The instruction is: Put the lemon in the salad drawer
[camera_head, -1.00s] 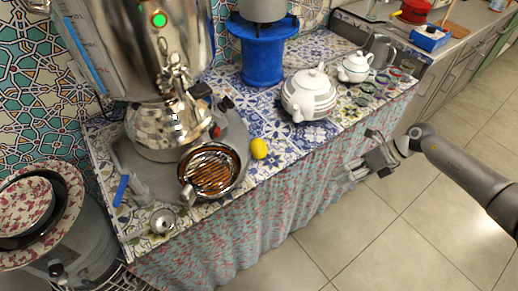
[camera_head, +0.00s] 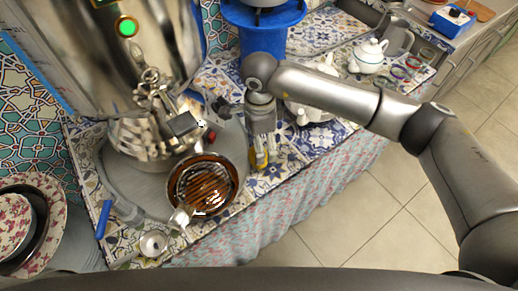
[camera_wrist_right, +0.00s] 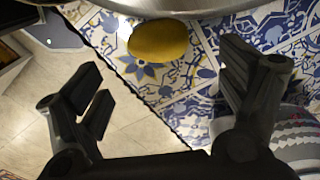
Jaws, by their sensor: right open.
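The yellow lemon (camera_wrist_right: 158,40) lies on the blue-and-white tiled counter near its front edge, beside the round metal tray. In the head view the lemon (camera_head: 261,157) is partly hidden by my right gripper (camera_head: 262,163), which points down over it. In the wrist view my right gripper (camera_wrist_right: 168,85) is open and empty, its fingers spread wide, with the lemon beyond the gap between them and not touched. No salad drawer can be made out. My left gripper is out of view.
The large metal samovar (camera_head: 155,130) and a brown bowl with a grille (camera_head: 203,184) stand left of the lemon. A striped teapot (camera_head: 318,110) behind my right arm is partly hidden. A small white teapot (camera_head: 368,56) stands farther right. The floor (camera_head: 370,215) in front is clear.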

